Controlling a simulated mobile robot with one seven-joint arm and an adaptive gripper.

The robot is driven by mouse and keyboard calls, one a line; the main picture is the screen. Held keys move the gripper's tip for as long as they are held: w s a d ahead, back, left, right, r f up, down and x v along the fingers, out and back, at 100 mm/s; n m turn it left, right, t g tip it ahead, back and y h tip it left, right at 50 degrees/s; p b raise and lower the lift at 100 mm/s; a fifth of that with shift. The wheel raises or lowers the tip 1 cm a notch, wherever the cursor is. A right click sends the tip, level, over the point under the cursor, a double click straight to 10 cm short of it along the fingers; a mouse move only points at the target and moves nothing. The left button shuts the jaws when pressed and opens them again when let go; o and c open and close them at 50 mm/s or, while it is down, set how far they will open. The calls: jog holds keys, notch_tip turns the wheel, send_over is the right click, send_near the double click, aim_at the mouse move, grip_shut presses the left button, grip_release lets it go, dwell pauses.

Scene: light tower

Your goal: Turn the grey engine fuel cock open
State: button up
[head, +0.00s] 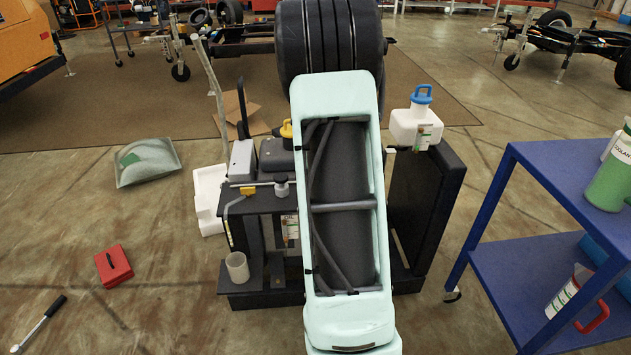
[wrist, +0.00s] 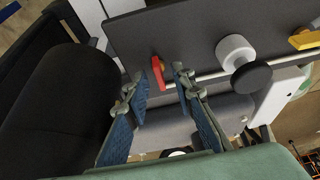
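In the wrist view my gripper (wrist: 160,76) is open, its two blue-padded fingers apart. A small red lever (wrist: 158,72) on a thin pale pipe shows between and just beyond the fingertips, turned across the pipe. I cannot tell whether a finger touches it. Right of it are a white round knob (wrist: 235,50) with a black front and a yellow lever (wrist: 305,38). No label shows which lever is the grey engine's cock. In the head view the yellow lever (head: 247,190) and knob (head: 282,187) show; my arm hides the gripper and red lever.
A dark panel (wrist: 180,28) stands behind the pipe; rounded dark grey bodies lie below and left of the fingers. In the head view, a white jug (head: 416,125) stands right of my arm, and a blue cart (head: 540,255) farther right.

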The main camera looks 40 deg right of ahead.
jog(key=v, duration=1.2)
